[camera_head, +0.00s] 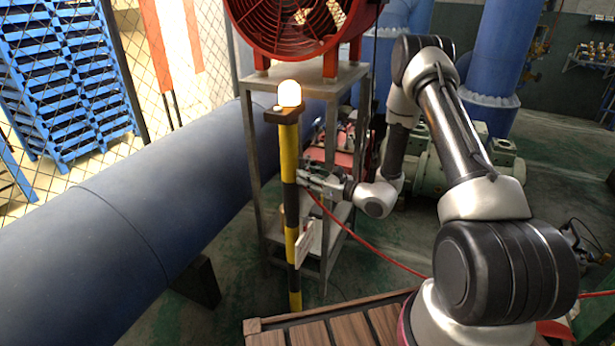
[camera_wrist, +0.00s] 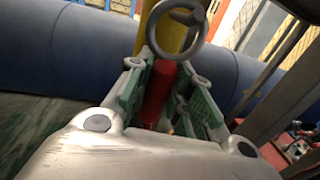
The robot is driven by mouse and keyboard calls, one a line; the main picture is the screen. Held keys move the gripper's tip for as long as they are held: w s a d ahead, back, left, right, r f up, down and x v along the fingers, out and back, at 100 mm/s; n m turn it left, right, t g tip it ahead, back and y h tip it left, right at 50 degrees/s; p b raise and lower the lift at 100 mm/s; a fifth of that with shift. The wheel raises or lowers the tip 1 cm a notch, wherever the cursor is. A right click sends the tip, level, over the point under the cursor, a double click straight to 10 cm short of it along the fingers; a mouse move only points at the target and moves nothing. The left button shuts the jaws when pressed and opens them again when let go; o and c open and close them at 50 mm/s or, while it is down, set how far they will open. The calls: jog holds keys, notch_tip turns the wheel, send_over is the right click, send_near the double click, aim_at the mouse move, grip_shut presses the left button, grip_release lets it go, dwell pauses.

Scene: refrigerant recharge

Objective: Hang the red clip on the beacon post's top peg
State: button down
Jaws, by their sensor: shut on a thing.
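The beacon post (camera_head: 291,220) is yellow and black with a lit lamp (camera_head: 289,93) on top. My gripper (camera_head: 308,178) is beside its upper half, on the right, well below the lamp. In the wrist view my gripper (camera_wrist: 168,75) is shut on the red clip (camera_wrist: 157,92), which lies between its green-padded fingers. A grey ring (camera_wrist: 150,38) stands at the clip's far end, in front of the yellow post (camera_wrist: 168,32). I cannot tell whether the ring touches the post. The clip is too small to make out in the head view, and I cannot make out the top peg.
A metal stand (camera_head: 252,170) carrying a red fan (camera_head: 290,22) is close behind the post. A large blue pipe (camera_head: 150,225) runs along the left. A white tag (camera_head: 304,243) hangs low on the post. A red cable (camera_head: 375,258) runs from near my gripper toward the lower right.

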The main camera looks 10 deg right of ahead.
jog(key=c, duration=1.2)
grip_release()
